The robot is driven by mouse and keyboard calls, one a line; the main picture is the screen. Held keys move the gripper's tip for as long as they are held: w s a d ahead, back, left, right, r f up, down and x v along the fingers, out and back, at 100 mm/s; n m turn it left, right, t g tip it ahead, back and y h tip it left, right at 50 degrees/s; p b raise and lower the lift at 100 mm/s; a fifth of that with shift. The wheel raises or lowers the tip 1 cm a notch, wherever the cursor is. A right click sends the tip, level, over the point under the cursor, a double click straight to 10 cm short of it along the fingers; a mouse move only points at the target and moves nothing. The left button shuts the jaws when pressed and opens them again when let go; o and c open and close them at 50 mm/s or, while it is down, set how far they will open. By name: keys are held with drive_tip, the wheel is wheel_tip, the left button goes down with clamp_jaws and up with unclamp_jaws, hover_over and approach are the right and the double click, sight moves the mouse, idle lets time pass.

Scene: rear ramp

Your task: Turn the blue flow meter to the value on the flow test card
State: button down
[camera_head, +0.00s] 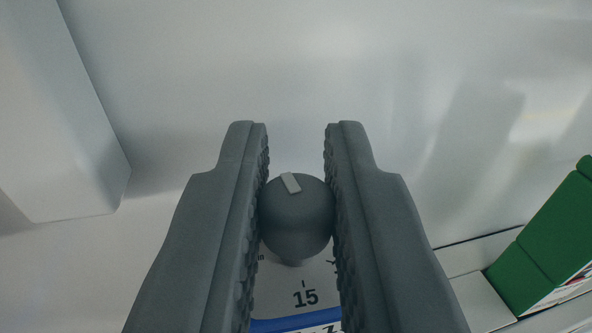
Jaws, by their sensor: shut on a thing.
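A round dark grey knob (296,222) with a light pointer mark (290,183) on its upper part sits in the middle of the camera view. My gripper (297,205) is shut on the knob, with one ridged finger touching each side. The pointer mark leans slightly left of straight up. Below the knob is a white dial plate (285,300) with a tick and the number 15, and a blue band (290,325) at the bottom edge. My fingers hide most of the dial scale. No flow test card is in view.
A pale wall (300,60) fills the background. A white box-like block (60,120) stands at the upper left. Green boxes (545,240) stand at the right edge on a pale ledge (482,300).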

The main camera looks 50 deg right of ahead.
drive_tip(key=shift+m+g+h, duration=0.3)
drive_tip(key=shift+g, duration=0.1)
drive_tip(key=m+g+h, duration=0.1)
drive_tip(key=m+g, duration=0.1)
drive_tip(key=m+g+h, duration=0.2)
drive_tip(key=g, duration=0.1)
drive_tip(key=shift+w+f, duration=0.1)
drive_tip(key=shift+m+g+h, duration=0.7)
drive_tip(key=shift+m+g, duration=0.8)
drive_tip(key=shift+g, duration=1)
drive_tip(key=shift+m+g, duration=0.4)
drive_tip(key=shift+g, duration=0.2)
drive_tip(key=c, duration=1.4)
unclamp_jaws()
